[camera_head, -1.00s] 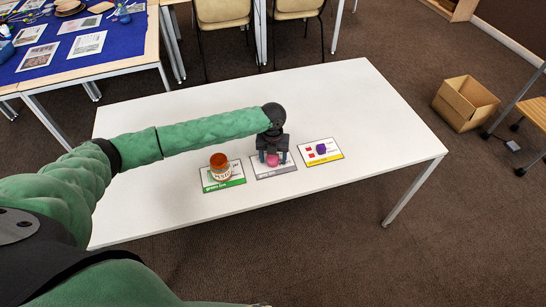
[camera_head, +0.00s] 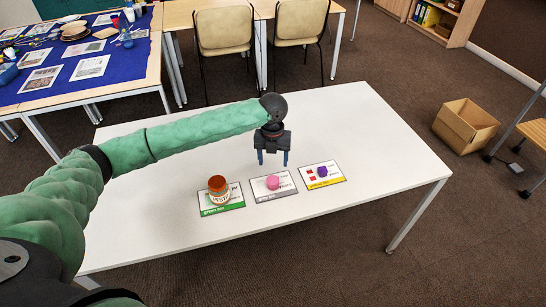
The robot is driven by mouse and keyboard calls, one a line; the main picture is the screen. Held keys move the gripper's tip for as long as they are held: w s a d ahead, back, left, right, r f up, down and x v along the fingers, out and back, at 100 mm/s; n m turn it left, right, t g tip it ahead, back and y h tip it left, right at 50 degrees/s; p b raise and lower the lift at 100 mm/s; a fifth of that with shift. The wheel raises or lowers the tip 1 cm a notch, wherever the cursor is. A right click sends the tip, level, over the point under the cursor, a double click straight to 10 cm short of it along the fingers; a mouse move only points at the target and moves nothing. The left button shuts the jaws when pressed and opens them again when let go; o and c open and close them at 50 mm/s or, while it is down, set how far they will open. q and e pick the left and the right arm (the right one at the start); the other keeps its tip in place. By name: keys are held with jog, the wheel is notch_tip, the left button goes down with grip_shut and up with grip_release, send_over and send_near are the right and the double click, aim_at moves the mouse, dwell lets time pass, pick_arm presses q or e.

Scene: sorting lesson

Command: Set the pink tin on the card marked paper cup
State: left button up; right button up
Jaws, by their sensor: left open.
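The pink tin (camera_head: 273,182) is a small round thing on the middle card (camera_head: 262,195), which has a grey strip along its front edge. Print on this card is too small to read surely, and the tin hides part of it. My left gripper (camera_head: 272,160) points down with its fingers apart and empty. It is above and a little behind the tin, clear of it. My right gripper is out of view.
A green-edged card (camera_head: 234,204) to the left bears an orange-lidded jar (camera_head: 217,190). A yellow-edged card (camera_head: 334,177) to the right bears a purple block (camera_head: 322,172). The white table (camera_head: 345,120) is bare elsewhere. A cardboard box (camera_head: 465,126) stands on the floor.

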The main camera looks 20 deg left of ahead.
pick_arm(q)
jog(key=shift+r, duration=1)
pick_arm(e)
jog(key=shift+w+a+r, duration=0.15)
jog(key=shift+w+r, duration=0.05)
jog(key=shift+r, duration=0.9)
